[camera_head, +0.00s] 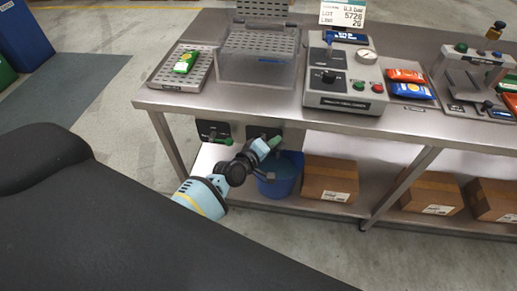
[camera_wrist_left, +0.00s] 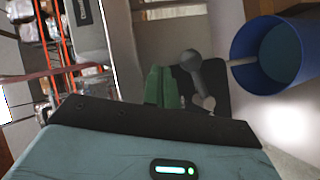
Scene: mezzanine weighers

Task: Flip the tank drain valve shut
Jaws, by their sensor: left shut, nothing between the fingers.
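Under the bench, two dark valve plates sit side by side. The left plate (camera_head: 213,129) has a green handle (camera_head: 228,141). The right plate (camera_head: 262,131) is partly hidden by my left gripper (camera_head: 277,142). In the left wrist view, the green fingers of my left gripper (camera_wrist_left: 161,86) are shut and empty. Just right of them is a grey round-ended valve lever (camera_wrist_left: 191,62) in front of a dark plate (camera_wrist_left: 215,84). Whether the fingers touch it I cannot tell. A pale spout (camera_wrist_left: 242,62) points to a blue bucket (camera_wrist_left: 240,45). My right gripper is not in view.
The blue bucket (camera_head: 283,184) stands on the lower shelf beside my left gripper. Cardboard boxes (camera_head: 330,179) stand to its right. Above, the steel bench (camera_head: 290,112) carries a perforated tray (camera_head: 170,75), a clear-walled box (camera_head: 255,65) and a control box (camera_head: 345,98).

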